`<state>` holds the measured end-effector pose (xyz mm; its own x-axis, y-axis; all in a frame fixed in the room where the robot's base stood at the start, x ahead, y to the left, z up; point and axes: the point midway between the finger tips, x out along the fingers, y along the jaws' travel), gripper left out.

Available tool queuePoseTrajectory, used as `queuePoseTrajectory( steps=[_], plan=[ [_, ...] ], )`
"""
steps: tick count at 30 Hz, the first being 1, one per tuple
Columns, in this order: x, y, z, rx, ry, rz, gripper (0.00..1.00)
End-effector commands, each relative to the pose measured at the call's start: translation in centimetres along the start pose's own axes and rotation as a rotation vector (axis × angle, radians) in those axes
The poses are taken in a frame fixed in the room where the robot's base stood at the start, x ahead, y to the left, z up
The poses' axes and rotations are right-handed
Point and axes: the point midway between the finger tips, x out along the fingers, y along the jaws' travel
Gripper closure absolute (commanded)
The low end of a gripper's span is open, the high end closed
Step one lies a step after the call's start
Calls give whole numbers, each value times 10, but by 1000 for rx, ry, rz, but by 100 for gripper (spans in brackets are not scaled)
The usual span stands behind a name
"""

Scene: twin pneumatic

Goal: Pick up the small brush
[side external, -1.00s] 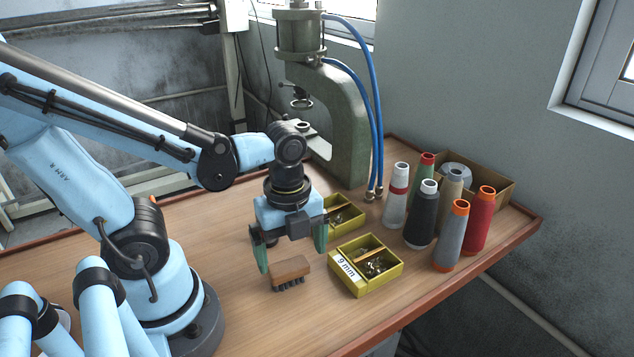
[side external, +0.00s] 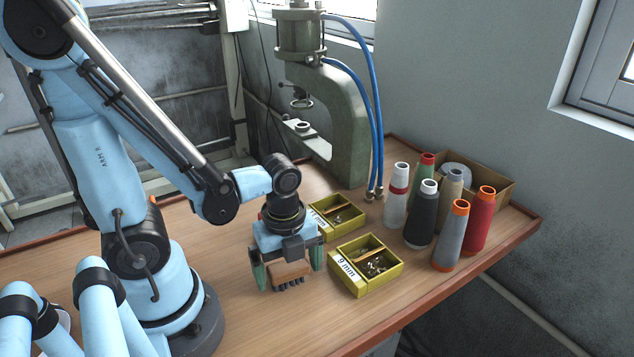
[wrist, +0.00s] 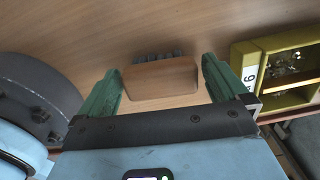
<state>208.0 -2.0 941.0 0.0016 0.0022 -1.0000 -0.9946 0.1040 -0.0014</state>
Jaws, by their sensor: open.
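The small brush (side external: 289,271) has a brown wooden block and dark bristles, and it rests on the wooden table. My gripper (side external: 288,275) is pointed down at the brush, with its green fingers apart on either side of it. In the wrist view the brush (wrist: 160,78) lies between the two open fingers of my gripper (wrist: 160,88). A gap shows between the brush and the right finger; the left finger is close to the brush's left end. My gripper's body hides the upper part of the brush in the side view.
A yellow divided box labelled 9 mm (side external: 366,284) with metal bits stands just right of the brush. A second yellow box (side external: 322,232) is behind it. Several thread cones (side external: 421,215) and a green press (side external: 350,120) stand farther back. The table front is clear.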

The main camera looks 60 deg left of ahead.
Motion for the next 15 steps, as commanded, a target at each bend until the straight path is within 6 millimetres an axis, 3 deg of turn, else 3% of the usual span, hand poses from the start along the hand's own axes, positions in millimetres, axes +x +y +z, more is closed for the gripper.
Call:
queuePoseTrajectory(
  steps=[5,15],
  plan=[
    [0,0,0,0,0,0,0],
    [0,0,0,0,0,0,49]
  ],
)
